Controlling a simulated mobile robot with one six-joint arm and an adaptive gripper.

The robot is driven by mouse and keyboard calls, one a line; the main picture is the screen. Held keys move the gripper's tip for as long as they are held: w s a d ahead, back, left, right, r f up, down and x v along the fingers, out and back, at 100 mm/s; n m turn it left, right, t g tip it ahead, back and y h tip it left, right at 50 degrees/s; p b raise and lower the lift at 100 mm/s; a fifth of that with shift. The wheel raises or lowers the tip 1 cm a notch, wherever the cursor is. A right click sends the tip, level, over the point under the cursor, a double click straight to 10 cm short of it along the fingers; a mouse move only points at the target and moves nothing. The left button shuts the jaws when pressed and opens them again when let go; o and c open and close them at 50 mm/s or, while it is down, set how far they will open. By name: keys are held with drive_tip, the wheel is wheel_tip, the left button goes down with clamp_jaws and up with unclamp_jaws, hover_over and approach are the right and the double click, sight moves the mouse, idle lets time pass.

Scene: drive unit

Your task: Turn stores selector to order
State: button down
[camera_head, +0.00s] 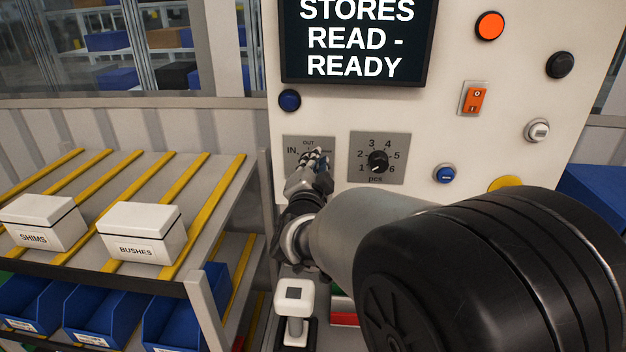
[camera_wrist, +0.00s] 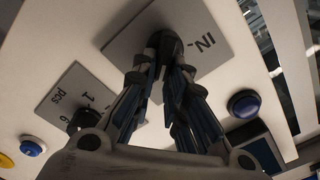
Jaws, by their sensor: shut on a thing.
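The stores selector plate (camera_head: 325,142) is a grey square on the white panel. It carries the labels IN at the left and OUT at the top; a label on the right is hidden by my gripper. My gripper (camera_head: 317,158) is at the middle of this plate and covers the knob in the head view. In the wrist view my gripper (camera_wrist: 163,72) has its fingers closed around the dark selector knob (camera_wrist: 163,42) on the plate (camera_wrist: 215,28). The knob's pointing direction cannot be told. The screen (camera_head: 358,40) reads "STORES READ - READY".
A numbered pcs dial (camera_head: 378,160) sits just right of the selector. A blue button (camera_head: 290,100) is above left, and an orange rocker switch (camera_head: 474,98) is farther right. A white-handled lever (camera_head: 295,298) stands below. A rack with SHIMS (camera_head: 42,222) and BUSHES (camera_head: 140,232) boxes is left.

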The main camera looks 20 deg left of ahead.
drive_tip(key=shift+f+m+b, duration=0.2)
drive_tip(key=shift+m+b, duration=0.5)
drive_tip(key=shift+b, duration=0.1)
drive_tip(key=shift+r, duration=0.1)
drive_tip(key=c, duration=1.6)
unclamp_jaws()
drive_tip(key=v, duration=1.2)
